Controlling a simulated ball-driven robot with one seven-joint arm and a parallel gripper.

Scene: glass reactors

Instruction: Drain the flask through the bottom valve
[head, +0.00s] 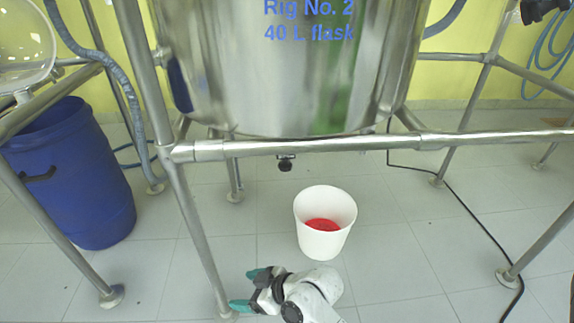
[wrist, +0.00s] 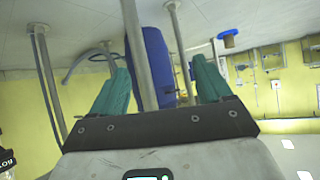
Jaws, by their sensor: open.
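The steel vessel (head: 285,70) marked "Rig No. 2 40 L flask" hangs in a pipe frame in the head view. A small dark fitting, seemingly the bottom valve (head: 285,163), shows below it, under the front rail. A white bucket (head: 324,238) with red contents (head: 322,225) stands on the floor below and a little right of the valve. My gripper (head: 245,289) is low at the bottom, left of the bucket and well below the valve. In the wrist view its teal fingers (wrist: 160,90) are apart with nothing held between them.
The front rail (head: 330,146) crosses below the vessel. A frame leg (head: 195,235) stands close to my gripper. A blue barrel (head: 75,175) is at the left, and also shows in the wrist view (wrist: 155,60). A black cable (head: 470,210) lies right; floor around the bucket is clear.

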